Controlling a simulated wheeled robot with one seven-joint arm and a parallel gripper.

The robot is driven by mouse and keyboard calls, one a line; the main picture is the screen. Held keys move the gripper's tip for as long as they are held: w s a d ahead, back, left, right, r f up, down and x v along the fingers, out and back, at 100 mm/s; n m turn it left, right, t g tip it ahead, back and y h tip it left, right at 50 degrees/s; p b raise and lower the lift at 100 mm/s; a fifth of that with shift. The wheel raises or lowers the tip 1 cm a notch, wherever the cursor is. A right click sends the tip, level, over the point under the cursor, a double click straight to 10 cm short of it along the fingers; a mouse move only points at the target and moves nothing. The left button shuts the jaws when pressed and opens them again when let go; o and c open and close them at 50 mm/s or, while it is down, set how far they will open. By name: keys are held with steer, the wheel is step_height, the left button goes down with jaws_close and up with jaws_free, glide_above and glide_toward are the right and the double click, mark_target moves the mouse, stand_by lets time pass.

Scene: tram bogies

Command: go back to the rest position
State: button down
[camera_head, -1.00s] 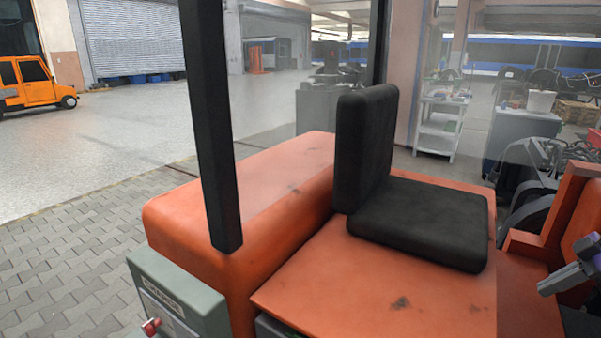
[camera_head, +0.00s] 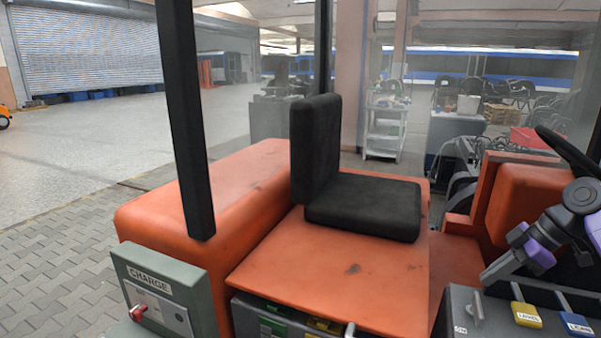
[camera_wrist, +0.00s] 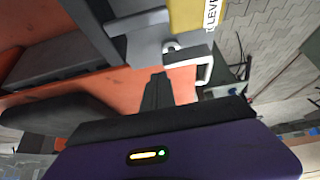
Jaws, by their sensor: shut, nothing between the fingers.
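My gripper (camera_head: 486,279) is at the lower right of the head view, at the end of my grey and purple arm. It points down and left, above the grey control box (camera_head: 462,310) of an orange vehicle. In the wrist view the dark fingers of my gripper (camera_wrist: 158,76) are together with nothing between them. Behind them are orange bodywork (camera_wrist: 85,70) and a white-grey handle (camera_wrist: 190,57). I cannot tell the exact gap between fingers and bodywork.
The vehicle has a black seat (camera_head: 362,207), a black post (camera_head: 187,130), a steering wheel (camera_head: 568,152) and a grey charge box (camera_head: 165,295). Yellow (camera_head: 526,315) and blue (camera_head: 576,323) labelled levers stand near my gripper. Open paved floor (camera_head: 60,260) lies left.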

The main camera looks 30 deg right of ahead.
steer(key=w+d+r+m+t+h, duration=0.2)
steer(key=w+r+m+t+h, duration=0.1)
steer(key=w, duration=0.3)
steer(key=w+d+r+m+t+h, duration=0.2)
steer(key=w+m+t, duration=0.15)
steer(key=w, duration=0.25)
steer(key=w+a+f+m+t+h, duration=0.1)
steer(key=a+f+m+t+h, duration=0.15)
steer(key=a, duration=0.55)
steer(key=w+a+f+m+t+h, duration=0.1)
steer(key=a+m+t+h, duration=0.2)
steer(key=a, duration=0.5)
steer(key=s+a+f+n+y, duration=0.1)
steer(key=s+a+f+y, duration=0.1)
steer(key=s+a, duration=0.8)
steer(key=s+a+f+n+g+y, duration=0.1)
steer(key=s+a+f, duration=0.3)
steer(key=s+a, duration=0.7)
steer(key=s+a+f+n+g+y, duration=0.1)
steer(key=s+a+f+n+y, duration=0.1)
steer(key=s+a, duration=0.8)
steer(key=s+f+y, duration=0.1)
steer(key=s, duration=0.8)
steer(key=shift+s+a+f, duration=0.15)
steer(key=shift+s+f, duration=0.05)
steer(key=shift+f, duration=0.15)
